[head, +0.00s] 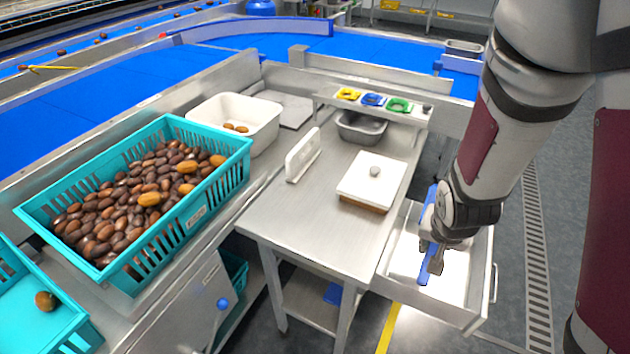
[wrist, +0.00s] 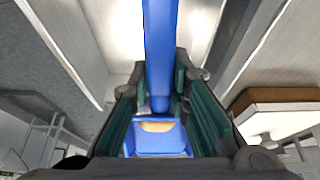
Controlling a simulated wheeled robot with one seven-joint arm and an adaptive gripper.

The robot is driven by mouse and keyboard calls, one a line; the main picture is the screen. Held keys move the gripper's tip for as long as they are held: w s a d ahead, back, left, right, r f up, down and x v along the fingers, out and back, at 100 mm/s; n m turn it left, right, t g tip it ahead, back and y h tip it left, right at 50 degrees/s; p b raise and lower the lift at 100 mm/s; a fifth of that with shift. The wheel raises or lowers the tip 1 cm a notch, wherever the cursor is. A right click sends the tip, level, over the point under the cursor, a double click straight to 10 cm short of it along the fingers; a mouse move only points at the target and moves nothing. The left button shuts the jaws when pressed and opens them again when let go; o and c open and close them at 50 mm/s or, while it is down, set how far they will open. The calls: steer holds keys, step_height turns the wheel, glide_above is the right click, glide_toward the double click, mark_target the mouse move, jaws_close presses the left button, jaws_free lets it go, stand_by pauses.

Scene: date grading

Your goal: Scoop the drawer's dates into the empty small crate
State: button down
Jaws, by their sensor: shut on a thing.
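My gripper (head: 437,262) is shut on a blue scoop (head: 423,272), over the open drawer (head: 400,225) at the right of the steel table. In the wrist view, the scoop's blue handle (wrist: 158,45) runs between my fingers (wrist: 158,85). A tan-brown patch (wrist: 157,126) shows at the blue scoop part near the bottom; I cannot tell whether it is a date. The drawer looks white and bright inside; no dates can be made out in it. A small teal crate (head: 235,272) stands low beneath the counter, its inside mostly hidden.
A large teal crate (head: 240,150) full of dates stands on the left counter. Another teal crate (head: 75,335) with a date is at lower left. A white tub (head: 262,125) holds a few dates. A white-lidded box (head: 358,180) and upright white board (head: 303,155) stand on the table.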

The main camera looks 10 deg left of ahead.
steer(key=shift+s+r, duration=0.1)
steer(key=shift+r, duration=0.3)
steer(key=shift+w+d+r, duration=0.1)
steer(key=shift+w+r, duration=0.1)
steer(key=shift+w, duration=0.05)
steer(key=r+n, duration=0.1)
steer(key=r, duration=0.1)
steer(key=w+d+r+n+y, duration=0.1)
steer(key=r, duration=0.2)
steer(key=w+r+n, duration=0.1)
steer(key=r, duration=0.2)
steer(key=shift+d+r, duration=0.15)
steer(key=shift+r+n, duration=0.3)
steer(key=shift+r, duration=0.1)
steer(key=shift+y, duration=0.3)
steer(key=shift+s, duration=0.1)
